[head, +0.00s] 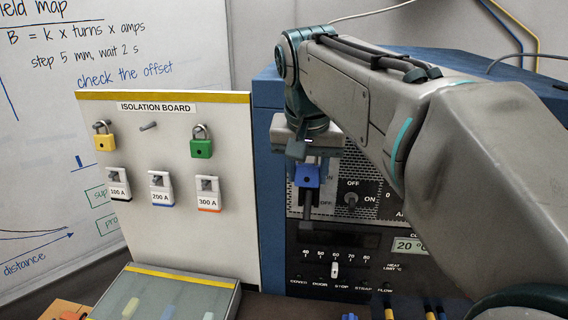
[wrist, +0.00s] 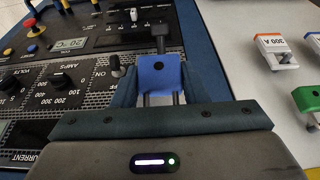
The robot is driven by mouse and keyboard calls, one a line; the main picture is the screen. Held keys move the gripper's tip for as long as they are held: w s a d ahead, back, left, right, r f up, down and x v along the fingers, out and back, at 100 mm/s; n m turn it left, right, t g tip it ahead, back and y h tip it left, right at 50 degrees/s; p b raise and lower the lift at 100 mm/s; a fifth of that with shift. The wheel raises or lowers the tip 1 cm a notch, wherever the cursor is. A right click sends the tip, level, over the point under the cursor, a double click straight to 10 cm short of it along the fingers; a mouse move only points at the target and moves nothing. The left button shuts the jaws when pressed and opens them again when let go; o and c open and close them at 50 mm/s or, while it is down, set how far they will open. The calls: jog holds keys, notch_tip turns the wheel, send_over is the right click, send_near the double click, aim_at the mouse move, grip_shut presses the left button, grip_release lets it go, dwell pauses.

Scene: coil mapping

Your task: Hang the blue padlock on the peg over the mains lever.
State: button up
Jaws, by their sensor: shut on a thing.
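The blue padlock (head: 308,176) is between the fingers of my gripper (head: 305,152), in front of the blue cabinet's panel. In the wrist view my gripper (wrist: 160,88) is shut on the padlock (wrist: 158,72), with the shackle legs towards the palm. A dark lever (head: 306,212), apparently the mains lever, shows just below the padlock beside an OFF mark. It also shows just beyond the padlock in the wrist view (wrist: 160,38). The peg over the lever is hidden behind my gripper and the padlock, so I cannot tell whether the shackle is around it.
The isolation board (head: 235,200) stands left, with a yellow padlock (head: 105,142), a green padlock (head: 201,148), a bare middle peg (head: 148,126) and labelled tags below. A rotary OFF/ON switch (head: 351,199) is right of the lever. A lidded case (head: 180,285) lies in front.

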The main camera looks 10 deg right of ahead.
jog(key=w+d+f+p, duration=0.1)
jog(key=w+d, duration=0.1)
jog(key=w, duration=0.5)
jog(key=shift+w+d+p, duration=0.25)
jog(key=shift+w+p, duration=0.05)
jog(key=shift+p, duration=0.1)
dwell(0.3)
dwell(0.4)
jog(key=o, duration=1.1)
jog(key=v, duration=1.4)
jog(key=s+f+n, duration=0.1)
jog(key=s+f, duration=0.4)
jog(key=f, duration=0.4)
jog(key=s+d+f+n, duration=0.1)
jog(key=s+f, duration=0.5)
jog(key=f, duration=0.4)
jog(key=s+f+n+y, duration=0.1)
jog(key=s+f, duration=0.5)
jog(key=f, duration=0.4)
jog(key=shift+d+n, duration=0.2)
jog(key=shift+n, duration=0.1)
